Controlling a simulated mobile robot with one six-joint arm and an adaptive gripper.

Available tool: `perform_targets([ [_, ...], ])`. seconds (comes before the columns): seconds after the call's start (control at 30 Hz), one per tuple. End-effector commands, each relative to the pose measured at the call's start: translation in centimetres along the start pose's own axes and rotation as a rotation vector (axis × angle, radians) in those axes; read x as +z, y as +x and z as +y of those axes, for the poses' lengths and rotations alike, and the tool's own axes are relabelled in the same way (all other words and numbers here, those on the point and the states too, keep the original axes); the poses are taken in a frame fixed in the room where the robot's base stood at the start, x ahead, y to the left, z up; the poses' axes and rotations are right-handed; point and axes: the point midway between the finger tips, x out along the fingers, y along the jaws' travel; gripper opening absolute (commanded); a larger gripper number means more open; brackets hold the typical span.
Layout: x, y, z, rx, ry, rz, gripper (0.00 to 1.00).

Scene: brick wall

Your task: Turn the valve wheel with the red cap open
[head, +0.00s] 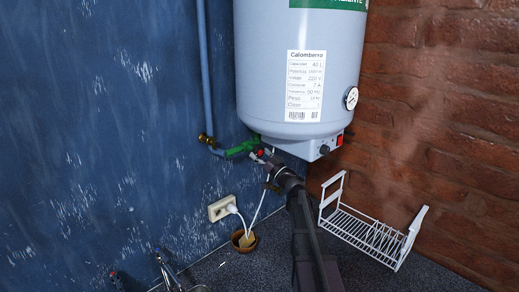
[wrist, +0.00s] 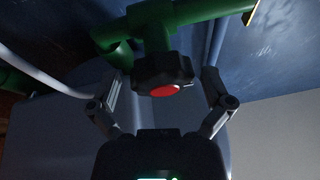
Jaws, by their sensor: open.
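The valve wheel is a dark knob with a red cap (wrist: 165,89) on a green pipe fitting (wrist: 165,32) under the water heater. In the wrist view my gripper (wrist: 163,84) is open, with one finger on each side of the wheel. The fingertips look level with the wheel's sides; I cannot tell whether they touch it. In the head view my gripper (head: 264,157) is at the green fitting (head: 240,148), and the red cap shows only as a small spot among the fingers. Part of the wheel is hidden there.
The white water heater (head: 265,80) hangs just above my gripper. A socket with a plug (head: 222,208), a brown pot (head: 244,240) and a white dish rack (head: 365,228) are below. A blue wall is at the left, a brick wall at the right.

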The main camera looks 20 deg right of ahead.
Motion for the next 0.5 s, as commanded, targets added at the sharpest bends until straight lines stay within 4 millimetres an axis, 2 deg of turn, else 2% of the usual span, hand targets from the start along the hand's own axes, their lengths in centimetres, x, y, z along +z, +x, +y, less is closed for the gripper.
perform_targets([
  [0.13,-0.05,0.75,0.04,0.000,0.000,0.000,1.00],
  [0.47,0.00,0.81,0.05,0.001,-0.001,0.000,1.00],
  [0.5,-0.01,0.80,0.05,0.001,-0.001,0.000,0.91],
])
